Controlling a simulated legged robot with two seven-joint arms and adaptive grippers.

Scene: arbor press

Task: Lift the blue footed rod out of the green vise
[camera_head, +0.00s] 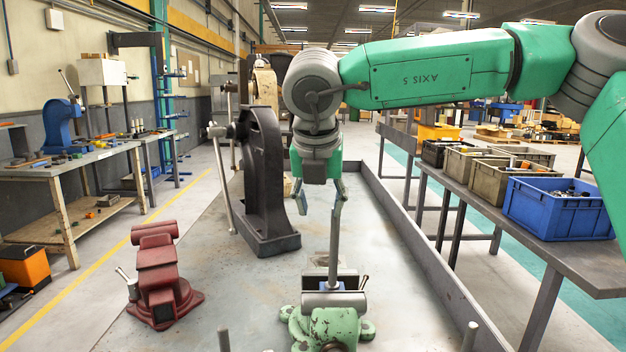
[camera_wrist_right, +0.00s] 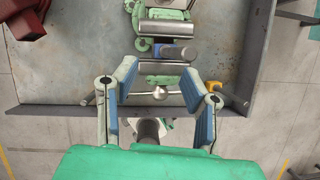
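The green vise (camera_head: 335,325) stands at the near end of the bench, with worn paint and grey jaws. The rod (camera_head: 334,245) stands upright in it, grey, with its blue foot (camera_head: 333,286) between the jaws. In the right wrist view the blue of the rod (camera_wrist_right: 180,53) shows at the jaws, ahead of the fingers. My right gripper (camera_head: 319,208) points down around the height of the rod's upper end, fingers spread. Its blue-padded fingers show wide apart in the wrist view (camera_wrist_right: 158,90). Whether a finger touches the rod is unclear. My left gripper is not in view.
A black arbor press (camera_head: 264,190) stands behind and left of the vise. A red vise (camera_head: 158,275) sits at the left on the bench. A raised edge (camera_head: 425,255) bounds the bench's right side. A blue crate (camera_head: 558,205) stands on the table beyond.

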